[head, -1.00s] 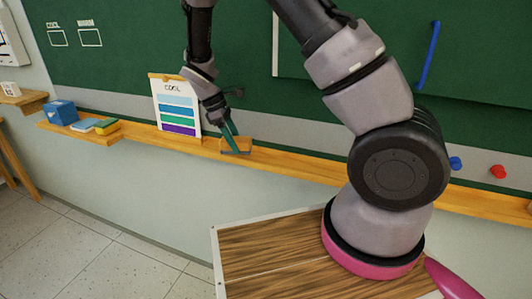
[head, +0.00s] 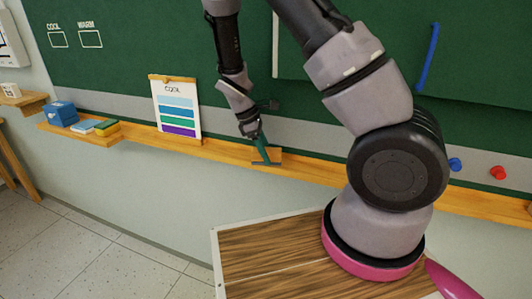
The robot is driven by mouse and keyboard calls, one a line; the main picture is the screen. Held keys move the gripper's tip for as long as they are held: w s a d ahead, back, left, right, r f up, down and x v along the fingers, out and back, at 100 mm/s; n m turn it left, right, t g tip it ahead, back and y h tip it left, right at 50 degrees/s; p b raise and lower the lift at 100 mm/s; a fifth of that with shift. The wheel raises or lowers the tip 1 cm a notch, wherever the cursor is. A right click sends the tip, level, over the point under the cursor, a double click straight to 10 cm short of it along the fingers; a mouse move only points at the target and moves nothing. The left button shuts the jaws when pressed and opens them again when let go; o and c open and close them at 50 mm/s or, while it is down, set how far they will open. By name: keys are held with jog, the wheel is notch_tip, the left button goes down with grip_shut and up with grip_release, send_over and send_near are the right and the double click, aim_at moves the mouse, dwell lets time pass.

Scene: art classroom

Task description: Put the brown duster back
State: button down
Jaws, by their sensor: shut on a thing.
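The brown duster (head: 271,155) is at the long wooden ledge below the green chalkboard, right of the COOL colour card. It looks like a small tan-brown block with a darker bottom edge. My gripper (head: 262,147) comes down from above with its teal fingers shut on the duster. The fingers hide part of it. I cannot tell whether the duster touches the ledge or is just above it.
The wooden ledge (head: 318,172) runs along the board. The COOL card (head: 176,107) stands left of my gripper. Blue (head: 455,164) and red (head: 498,172) knobs sit at right.

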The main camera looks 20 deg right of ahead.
jog(key=shift+f, duration=0.2)
jog(key=shift+c, duration=1)
grip_release()
jog(key=v, duration=1.1)
jog(key=shift+w, duration=0.25)
